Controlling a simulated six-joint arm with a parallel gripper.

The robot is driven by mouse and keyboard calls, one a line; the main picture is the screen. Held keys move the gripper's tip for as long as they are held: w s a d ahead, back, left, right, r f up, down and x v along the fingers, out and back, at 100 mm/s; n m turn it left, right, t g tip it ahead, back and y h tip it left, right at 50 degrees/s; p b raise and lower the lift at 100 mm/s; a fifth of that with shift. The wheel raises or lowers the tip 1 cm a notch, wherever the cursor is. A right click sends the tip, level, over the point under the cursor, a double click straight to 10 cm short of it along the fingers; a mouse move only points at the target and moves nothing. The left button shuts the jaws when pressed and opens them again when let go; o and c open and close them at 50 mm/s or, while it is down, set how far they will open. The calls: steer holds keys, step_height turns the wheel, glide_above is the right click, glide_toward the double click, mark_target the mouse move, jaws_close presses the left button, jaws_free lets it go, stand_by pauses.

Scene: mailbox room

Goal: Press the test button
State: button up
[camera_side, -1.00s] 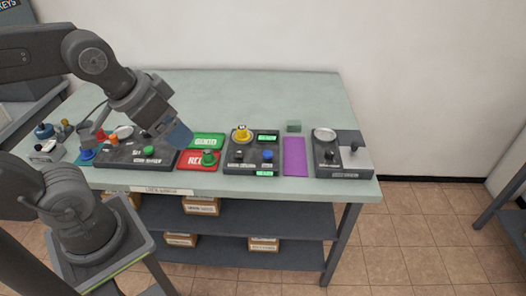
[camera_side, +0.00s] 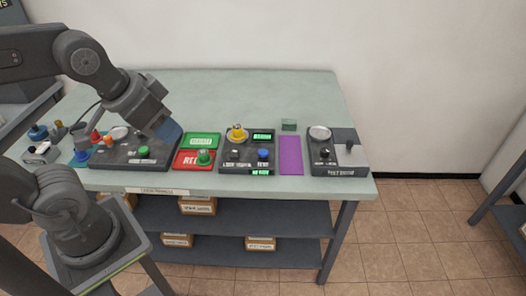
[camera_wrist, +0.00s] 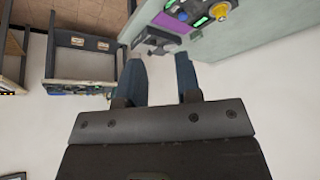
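My gripper (camera_side: 168,130) is above the left dark panel (camera_side: 115,161), with its blue fingers apart and nothing seen between them. In the wrist view the two fingers (camera_wrist: 159,75) are also apart. The left panel has a green button (camera_side: 144,152). The middle panel (camera_side: 230,169) has a yellow round knob (camera_side: 237,133), a blue button (camera_side: 263,153) and lit green displays (camera_side: 263,135). The right panel (camera_side: 345,160) has a black knob or button (camera_side: 324,153) and a lever (camera_side: 349,146).
A purple mat (camera_side: 290,156) and small green block (camera_side: 289,125) are to the right. The table's (camera_side: 250,95) back is clear.

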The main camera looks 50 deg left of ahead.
jaws_close()
stand_by(1.0)
